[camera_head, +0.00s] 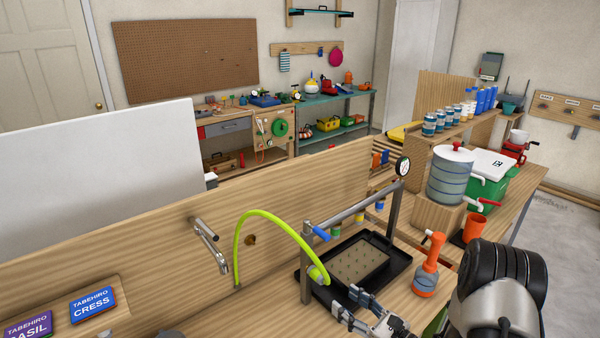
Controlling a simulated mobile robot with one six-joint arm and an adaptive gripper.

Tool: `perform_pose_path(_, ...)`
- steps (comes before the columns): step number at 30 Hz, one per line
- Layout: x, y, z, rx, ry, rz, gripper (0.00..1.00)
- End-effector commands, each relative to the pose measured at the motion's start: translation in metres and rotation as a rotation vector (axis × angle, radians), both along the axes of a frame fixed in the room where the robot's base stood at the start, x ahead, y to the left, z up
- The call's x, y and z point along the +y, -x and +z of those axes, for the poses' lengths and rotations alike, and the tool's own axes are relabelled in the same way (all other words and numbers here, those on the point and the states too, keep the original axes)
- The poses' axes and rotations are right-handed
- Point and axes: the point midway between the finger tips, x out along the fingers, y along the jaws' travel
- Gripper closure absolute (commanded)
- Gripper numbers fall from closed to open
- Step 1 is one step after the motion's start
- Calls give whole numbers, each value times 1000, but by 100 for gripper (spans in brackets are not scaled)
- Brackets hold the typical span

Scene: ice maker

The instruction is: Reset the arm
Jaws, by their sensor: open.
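My gripper (372,309) is at the bottom centre of the head view. Its fingers are apart and nothing shows between them. It points left, in front of the near edge of a black tray (308,278). The black and silver arm links on the right are mine. The rest of the arm is cut off by the lower frame edge.
A metal frame (352,208) stands over the tray, with a green hose (262,216) behind my gripper. An orange bottle (428,265) stands close to my arm. A white dispenser (452,177) and orange cup (474,228) are behind.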

Motion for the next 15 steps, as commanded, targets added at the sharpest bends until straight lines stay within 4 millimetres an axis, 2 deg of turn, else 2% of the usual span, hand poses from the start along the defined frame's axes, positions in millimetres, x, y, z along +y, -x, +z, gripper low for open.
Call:
perform_pose_path(1,13,1,21,-27,30,60,51)
perform_pose_path(2,23,5,33,-41,52,106,51)
perform_pose_path(6,74,37,92,-117,199,360,51)
perform_pose_path(9,105,71,124,-172,327,541,51)
perform_pose_path(12,126,110,147,-231,473,708,51)
perform_pose_path(15,138,150,164,-292,632,863,51)
